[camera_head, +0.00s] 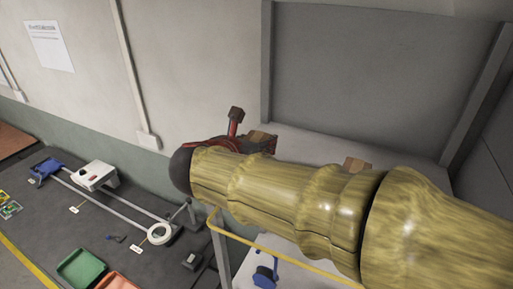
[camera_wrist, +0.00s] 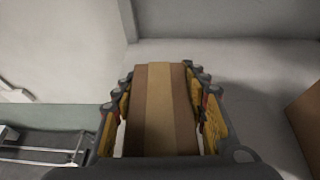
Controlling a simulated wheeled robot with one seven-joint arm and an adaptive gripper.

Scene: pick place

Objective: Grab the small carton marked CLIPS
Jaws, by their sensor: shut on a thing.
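My gripper (camera_wrist: 160,112) is shut on a small brown carton (camera_wrist: 158,105) with a lighter tan strip down its middle. In the wrist view the carton sits between the yellow-padded fingers, one on each side. In the head view a bit of the carton (camera_head: 262,137) shows beyond my arm at the gripper's end. No CLIPS marking can be read on the face in view. My arm hides much of the area below and behind it in the head view.
A second brown box (camera_head: 355,164) stands on the pale surface behind my arm; a brown box (camera_wrist: 308,122) also shows at the wrist view's right edge. A dark bench (camera_head: 60,222) at left holds a green tray (camera_head: 80,268), a white device (camera_head: 95,176) and a tape roll (camera_head: 160,233).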

